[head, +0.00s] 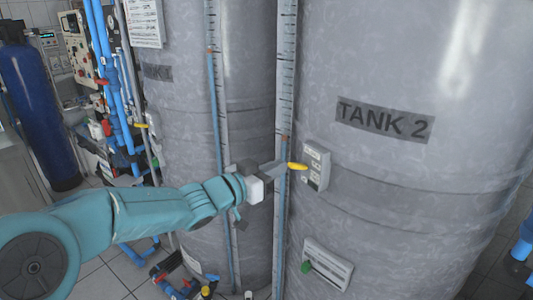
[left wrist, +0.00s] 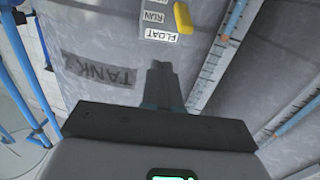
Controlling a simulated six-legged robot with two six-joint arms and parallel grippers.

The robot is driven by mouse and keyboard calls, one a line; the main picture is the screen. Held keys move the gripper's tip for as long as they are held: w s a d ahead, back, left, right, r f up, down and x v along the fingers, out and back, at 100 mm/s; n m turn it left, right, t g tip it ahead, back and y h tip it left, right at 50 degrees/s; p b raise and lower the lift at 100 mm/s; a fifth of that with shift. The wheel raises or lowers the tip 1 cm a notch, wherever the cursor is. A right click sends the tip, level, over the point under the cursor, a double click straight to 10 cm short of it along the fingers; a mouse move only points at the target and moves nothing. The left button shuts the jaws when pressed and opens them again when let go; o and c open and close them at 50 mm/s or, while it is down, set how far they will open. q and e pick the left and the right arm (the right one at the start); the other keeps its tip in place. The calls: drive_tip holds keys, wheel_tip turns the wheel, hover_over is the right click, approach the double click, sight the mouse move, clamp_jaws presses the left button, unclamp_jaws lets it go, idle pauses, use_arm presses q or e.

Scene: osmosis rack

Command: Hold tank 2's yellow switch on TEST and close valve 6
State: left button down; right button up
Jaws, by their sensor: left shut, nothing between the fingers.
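The yellow switch (head: 297,166) sits on the grey switch box (head: 316,168) on tank 2 (head: 400,70). In the left wrist view the yellow switch (left wrist: 183,18) is at the top, beside labels reading RUN and FLOAT; a third label is cut off. My left gripper (head: 283,166) is shut and empty, its tips close to the switch in the head view. In the left wrist view its fingertips (left wrist: 161,66) are below the FLOAT label, and I cannot tell whether they touch anything. No valve is readable as number 6. My right gripper is out of view.
A clear level tube with a scale (head: 286,90) runs just left of the box. Blue pipes (head: 110,80) with red handles and a blue cylinder (head: 42,115) stand at left.

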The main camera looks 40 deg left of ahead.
sight(295, 165)
use_arm(q)
drive_tip(key=shift+y, duration=0.3)
drive_tip(key=w+b, duration=0.1)
drive_tip(key=w, duration=0.8)
drive_tip(key=shift+r, duration=0.2)
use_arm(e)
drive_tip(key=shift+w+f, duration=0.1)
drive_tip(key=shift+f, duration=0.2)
use_arm(q)
drive_tip(key=shift+f, duration=0.15)
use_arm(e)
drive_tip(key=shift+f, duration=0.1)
use_arm(q)
drive_tip(key=shift+f+b, duration=2.25)
drive_tip(key=shift+f, duration=0.3)
drive_tip(key=shift+r, duration=0.1)
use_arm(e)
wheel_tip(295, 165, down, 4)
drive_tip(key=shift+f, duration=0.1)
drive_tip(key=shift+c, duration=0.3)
